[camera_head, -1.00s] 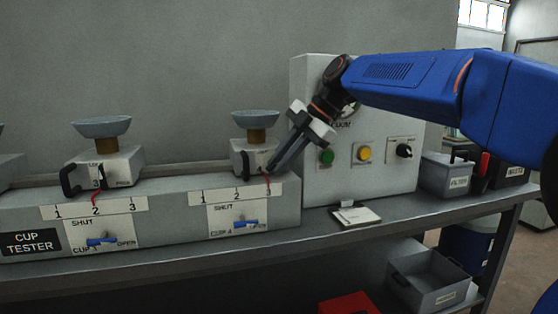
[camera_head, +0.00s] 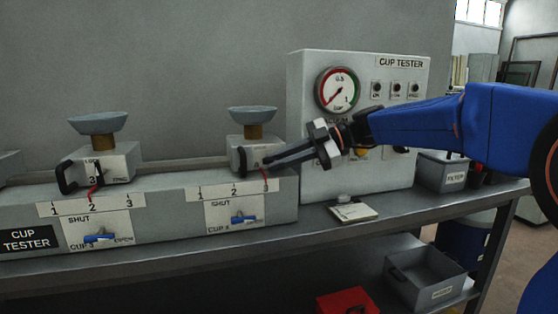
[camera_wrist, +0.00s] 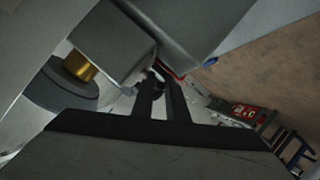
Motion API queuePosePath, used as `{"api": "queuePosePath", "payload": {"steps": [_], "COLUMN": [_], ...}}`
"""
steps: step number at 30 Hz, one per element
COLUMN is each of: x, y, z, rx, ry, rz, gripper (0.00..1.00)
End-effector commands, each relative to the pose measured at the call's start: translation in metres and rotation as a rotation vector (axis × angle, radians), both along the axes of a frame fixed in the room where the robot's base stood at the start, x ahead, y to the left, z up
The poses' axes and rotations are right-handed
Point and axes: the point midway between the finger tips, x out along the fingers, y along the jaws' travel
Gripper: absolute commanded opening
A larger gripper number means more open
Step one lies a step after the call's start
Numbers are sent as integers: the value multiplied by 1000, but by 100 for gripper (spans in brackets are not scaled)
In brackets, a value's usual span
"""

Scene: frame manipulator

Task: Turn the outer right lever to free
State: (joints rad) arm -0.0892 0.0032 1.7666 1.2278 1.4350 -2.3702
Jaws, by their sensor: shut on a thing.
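The right cup unit (camera_head: 238,145) is a grey box with a bowl-shaped cup on top, on the right end of the long rail. My gripper (camera_head: 268,160) reaches in from the right, nearly level, with its fingertips at the right part of the box's front. It is shut on the small lever there, which the fingers mostly hide. In the wrist view the fingertips (camera_wrist: 160,76) close around a small dark piece (camera_wrist: 158,70) by the grey box. The lever's exact angle and the unit's label cannot be read.
A similar unit (camera_head: 103,165) stands to the left. Behind my gripper stands the panel box (camera_head: 310,170) with a gauge (camera_head: 338,90). A notepad (camera_head: 353,212) lies on the bench.

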Motion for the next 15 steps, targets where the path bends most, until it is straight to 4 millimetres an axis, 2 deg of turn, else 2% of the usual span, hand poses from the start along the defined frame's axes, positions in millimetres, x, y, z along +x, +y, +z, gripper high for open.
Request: {"api": "queuePosePath", "payload": {"steps": [12, 13, 15], "x": [0, 0, 0], "y": [0, 0, 0], "z": [0, 0, 0], "rx": [7, 7, 7], "ry": [2, 2, 2], "rz": [0, 0, 0], "gripper": [0, 20, 21]}}
